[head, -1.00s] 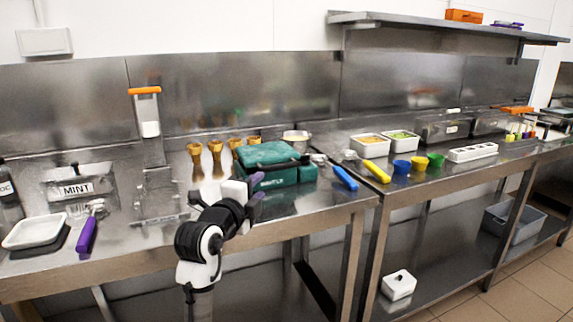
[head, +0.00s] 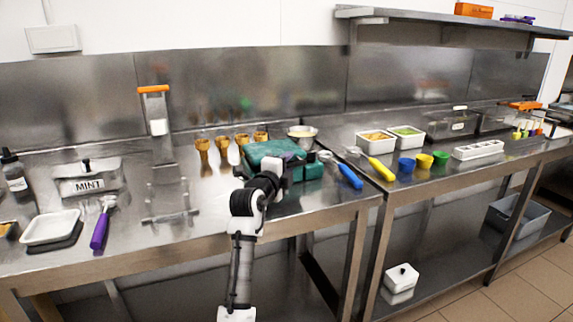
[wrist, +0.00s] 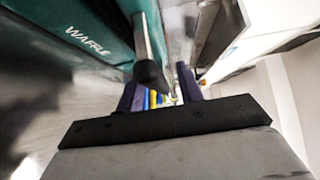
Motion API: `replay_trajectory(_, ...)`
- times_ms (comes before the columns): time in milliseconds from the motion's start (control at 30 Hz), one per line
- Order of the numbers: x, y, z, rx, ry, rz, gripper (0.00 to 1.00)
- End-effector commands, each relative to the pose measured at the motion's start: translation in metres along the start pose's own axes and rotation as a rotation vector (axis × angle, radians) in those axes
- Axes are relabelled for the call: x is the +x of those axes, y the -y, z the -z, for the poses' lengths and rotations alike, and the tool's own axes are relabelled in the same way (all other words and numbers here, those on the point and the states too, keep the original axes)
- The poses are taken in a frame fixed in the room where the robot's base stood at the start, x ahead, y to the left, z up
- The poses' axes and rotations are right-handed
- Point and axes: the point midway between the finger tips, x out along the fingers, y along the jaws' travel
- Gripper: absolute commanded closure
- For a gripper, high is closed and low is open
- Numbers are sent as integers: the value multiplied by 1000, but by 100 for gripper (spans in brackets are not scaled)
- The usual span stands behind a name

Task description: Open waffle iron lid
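The green waffle iron (head: 312,168) stands on the left steel table in the head view, and its lid (head: 270,150) looks shut. My arm covers much of its front. In the wrist view its green side with the word WAFFLE (wrist: 88,38) fills the upper left. A grey bar handle with a black end (wrist: 150,74) sticks out toward the camera beside it. My gripper (wrist: 157,92) has its purple fingers apart, with the handle's end showing between them. I cannot tell whether they touch it. In the head view the fingers are mostly hidden by the wrist.
Several golden cups (head: 222,150) and a bowl (head: 302,133) stand behind the iron. A blue-handled scoop (head: 349,176) lies right of it.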

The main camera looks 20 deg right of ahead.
Motion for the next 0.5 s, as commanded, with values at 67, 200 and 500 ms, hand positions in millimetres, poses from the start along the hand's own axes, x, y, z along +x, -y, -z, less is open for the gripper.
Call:
replay_trajectory(67, 0, 0, 0, 0, 0, 0, 64)
replay_trajectory(200, 0, 0, 0, 0, 0, 0, 64)
replay_trajectory(500, 0, 0, 0, 0, 0, 0, 100)
